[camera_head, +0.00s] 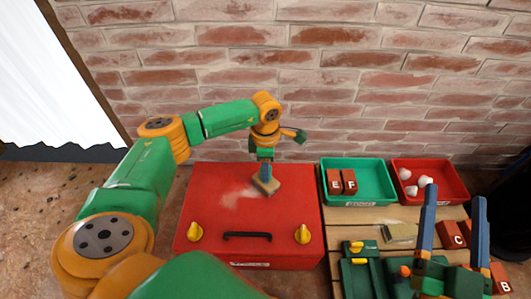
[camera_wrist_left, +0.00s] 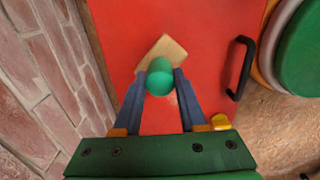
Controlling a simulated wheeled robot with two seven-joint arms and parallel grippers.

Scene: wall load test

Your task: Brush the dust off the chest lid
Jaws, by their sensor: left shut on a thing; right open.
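The red chest (camera_head: 205,215) stands against the wall with its lid shut; its black handle (camera_head: 247,236) and two yellow latches are near the front edge. A pale dust smear (camera_head: 236,196) lies on the lid, left of the brush. The brush has a wooden block (camera_head: 268,184) and a round green knob (camera_wrist_left: 160,80). My left gripper (camera_head: 265,172) is shut on the knob, with the block at the lid's upper middle. I cannot tell if it touches the lid. My right gripper (camera_head: 455,196) is open and empty over the slatted table at the right.
A green tray (camera_head: 372,200) holds blocks E and F; a red tray (camera_head: 445,197) holds white balls. Blocks C (camera_head: 451,236) and B (camera_head: 500,281), a beige piece (camera_head: 400,232) and green parts crowd the slatted table. The brick wall (camera_head: 330,90) rises close behind the chest.

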